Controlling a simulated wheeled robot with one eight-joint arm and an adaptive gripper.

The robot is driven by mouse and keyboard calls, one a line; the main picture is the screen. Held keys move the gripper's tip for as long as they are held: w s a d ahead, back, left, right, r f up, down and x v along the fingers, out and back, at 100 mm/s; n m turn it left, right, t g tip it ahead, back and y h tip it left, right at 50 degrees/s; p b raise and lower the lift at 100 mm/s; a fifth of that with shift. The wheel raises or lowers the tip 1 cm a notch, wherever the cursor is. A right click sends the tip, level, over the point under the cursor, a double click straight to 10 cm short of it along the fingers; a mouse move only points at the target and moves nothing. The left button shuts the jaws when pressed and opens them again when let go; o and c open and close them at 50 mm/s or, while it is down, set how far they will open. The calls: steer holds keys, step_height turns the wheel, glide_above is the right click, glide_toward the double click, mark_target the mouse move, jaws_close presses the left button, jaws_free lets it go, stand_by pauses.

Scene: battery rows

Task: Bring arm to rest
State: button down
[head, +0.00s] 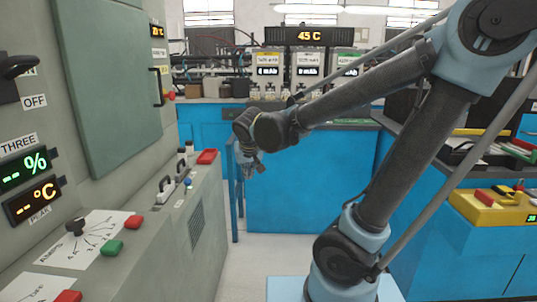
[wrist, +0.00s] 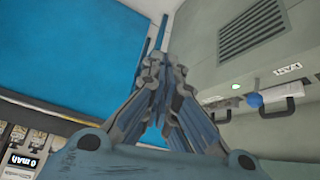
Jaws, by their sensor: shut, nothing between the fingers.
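My arm (head: 405,150) rises from its base at the lower right in the head view, bends at the top and reaches left. My gripper (head: 248,168) hangs at the arm's end, pointing down, in front of the blue bench and right of the grey cabinet. It is small and partly hidden by the wrist there. In the wrist view my gripper (wrist: 155,62) shows its fingers together with nothing between them. It touches nothing that I can see.
A grey control cabinet (head: 195,230) with displays, buttons and a dial stands at the left. Blue benches (head: 290,190) with instruments close off the back. A yellow box (head: 495,207) sits on the right bench. Pale floor (head: 245,255) lies open between cabinet and arm.

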steer(key=s+d+f+h, duration=0.1)
steer(key=d+f, duration=0.1)
steer(key=d, duration=0.8)
steer(key=s+d+f+m+g, duration=0.1)
steer(key=s+d+f+g, duration=0.1)
steer(key=s+d+f, duration=0.2)
steer(key=s+d+f+m+g, duration=0.2)
steer(key=s+d+f, duration=0.1)
steer(key=s+d, duration=0.8)
steer(key=shift+s+d+f, duration=0.15)
steer(key=shift+d+f, duration=0.2)
steer(key=shift+d, duration=0.6)
